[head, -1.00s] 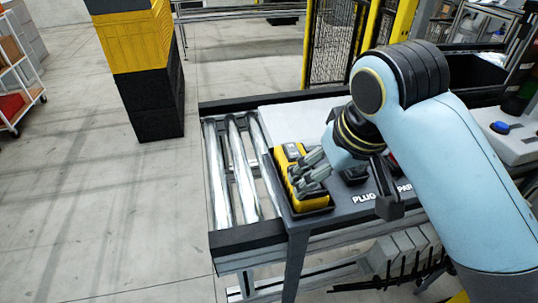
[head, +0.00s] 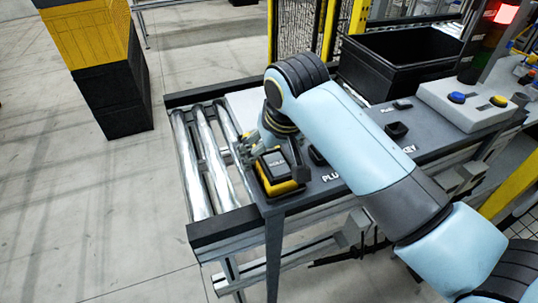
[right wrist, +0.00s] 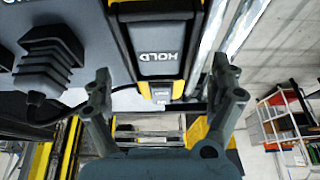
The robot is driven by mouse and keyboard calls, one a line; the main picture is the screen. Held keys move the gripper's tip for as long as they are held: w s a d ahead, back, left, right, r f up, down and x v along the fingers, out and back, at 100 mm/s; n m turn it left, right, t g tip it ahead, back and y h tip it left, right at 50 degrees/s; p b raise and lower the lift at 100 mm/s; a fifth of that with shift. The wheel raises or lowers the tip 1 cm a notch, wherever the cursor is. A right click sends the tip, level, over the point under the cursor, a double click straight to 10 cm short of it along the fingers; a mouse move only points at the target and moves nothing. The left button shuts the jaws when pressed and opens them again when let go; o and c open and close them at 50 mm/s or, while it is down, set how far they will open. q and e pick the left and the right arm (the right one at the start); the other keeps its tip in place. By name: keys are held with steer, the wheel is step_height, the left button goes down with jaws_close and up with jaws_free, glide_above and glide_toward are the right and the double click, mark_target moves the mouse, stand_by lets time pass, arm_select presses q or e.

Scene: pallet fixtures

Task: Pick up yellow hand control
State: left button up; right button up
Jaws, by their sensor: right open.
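The yellow hand control (head: 283,187), yellow with a dark face, sits at the near left corner of the grey fixture panel. In the right wrist view the hand control (right wrist: 158,60) appears upside down with the word HOLD on its dark face. My right gripper (head: 270,149) is above its far end in the head view, fingers spread and empty. In the right wrist view the open fingers of my right gripper (right wrist: 163,78) straddle the lower end of the control; contact cannot be told. The gripper and arm hide part of its far end. My left gripper is out of view.
Metal rollers (head: 205,160) run along the left of the panel. A black bin (head: 400,55) and a grey button box (head: 470,105) stand farther right. Open floor lies at left.

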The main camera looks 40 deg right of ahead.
steer(key=shift+w+f, duration=0.15)
steer(key=shift+f, duration=0.15)
steer(key=c, duration=1.5)
steer(key=shift+c, duration=0.5)
steer(key=shift+r, duration=0.15)
